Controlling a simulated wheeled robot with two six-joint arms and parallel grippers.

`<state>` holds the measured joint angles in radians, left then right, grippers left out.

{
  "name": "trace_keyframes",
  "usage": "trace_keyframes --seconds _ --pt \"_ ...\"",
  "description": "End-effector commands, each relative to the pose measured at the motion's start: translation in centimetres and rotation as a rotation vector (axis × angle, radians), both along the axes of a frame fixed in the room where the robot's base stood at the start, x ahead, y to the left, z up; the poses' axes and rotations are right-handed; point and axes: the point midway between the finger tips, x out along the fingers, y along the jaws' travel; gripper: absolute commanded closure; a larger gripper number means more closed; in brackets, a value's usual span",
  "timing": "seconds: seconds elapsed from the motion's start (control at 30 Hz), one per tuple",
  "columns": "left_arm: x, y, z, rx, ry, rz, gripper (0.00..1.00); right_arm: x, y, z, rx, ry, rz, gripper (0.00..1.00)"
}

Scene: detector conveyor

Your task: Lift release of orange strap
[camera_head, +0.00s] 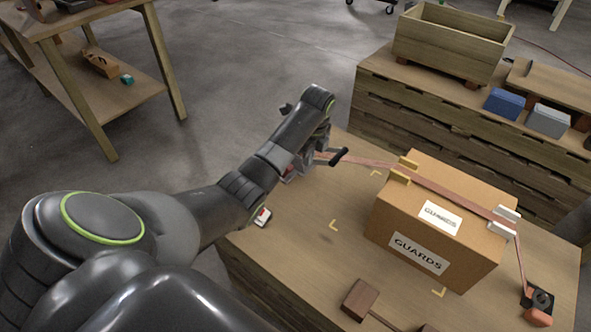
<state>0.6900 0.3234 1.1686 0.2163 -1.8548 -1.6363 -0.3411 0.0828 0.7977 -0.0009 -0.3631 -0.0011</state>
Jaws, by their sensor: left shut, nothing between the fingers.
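An orange strap (450,190) runs over the top of a cardboard box (400,215) labelled GUARDS. Its left end drops toward a ratchet with a black handle (340,157), partly hidden by my left arm. Its right end goes down to a dark fitting with an orange grip (538,308) on the table. My left gripper (300,168) is at the ratchet, close beside the handle, and looks shut and empty. My wrist hides most of the fingers, so I cannot tell whether they touch the ratchet. My right gripper is not in view.
Yellow and white corner guards sit under the strap on the box edges. A mallet (360,299) lies at the table's (300,235) front, and a small red-and-white item (262,216) at the left. A wooden crate (450,45), blue box (503,103) and grey box (547,120) stand behind.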

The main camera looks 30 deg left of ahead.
Motion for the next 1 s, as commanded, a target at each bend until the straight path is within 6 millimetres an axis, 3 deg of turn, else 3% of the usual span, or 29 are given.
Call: trace_keyframes --seconds 0.27,0.73,0.8,1.0 --pt "0.0 0.1 -1.1 0.000 0.000 0.002 1.00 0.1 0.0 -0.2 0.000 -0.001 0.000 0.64" --pt "0.0 1.0 -10.5 0.000 0.002 0.002 1.00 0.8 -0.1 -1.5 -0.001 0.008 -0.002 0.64" --pt "0.2 2.3 -9.4 0.004 -0.004 0.005 1.00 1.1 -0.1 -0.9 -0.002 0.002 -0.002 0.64" --pt "0.3 4.2 -8.5 0.001 -0.001 0.003 1.00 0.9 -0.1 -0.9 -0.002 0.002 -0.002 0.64"
